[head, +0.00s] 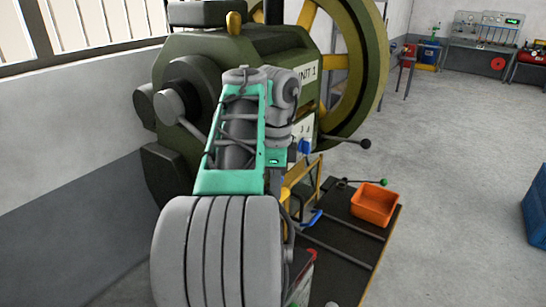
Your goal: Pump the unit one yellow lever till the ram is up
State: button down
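Unit one is the large dark green machine (190,47) with a white label reading "UNIT 1". Its big flywheel (376,60) has a green rim and yellow spokes. My grey and teal arm stands in front of the machine and covers much of its front. Yellow bars (303,190) show low beside the arm; I cannot tell whether one of them is the pump lever. I cannot make out the ram. My gripper cannot be seen; the arm may hide it.
A rod with a black knob (365,143) sticks out right of the machine. An orange bin (375,205) stands on a dark mat (350,262). A blue box (536,205) is at the right edge. Grey floor is clear between; a wall runs along the left.

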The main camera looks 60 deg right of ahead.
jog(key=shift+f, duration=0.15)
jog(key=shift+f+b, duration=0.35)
jog(key=shift+b, duration=0.1)
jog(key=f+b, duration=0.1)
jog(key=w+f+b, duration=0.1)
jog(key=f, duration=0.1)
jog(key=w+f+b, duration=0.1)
jog(key=b, duration=0.1)
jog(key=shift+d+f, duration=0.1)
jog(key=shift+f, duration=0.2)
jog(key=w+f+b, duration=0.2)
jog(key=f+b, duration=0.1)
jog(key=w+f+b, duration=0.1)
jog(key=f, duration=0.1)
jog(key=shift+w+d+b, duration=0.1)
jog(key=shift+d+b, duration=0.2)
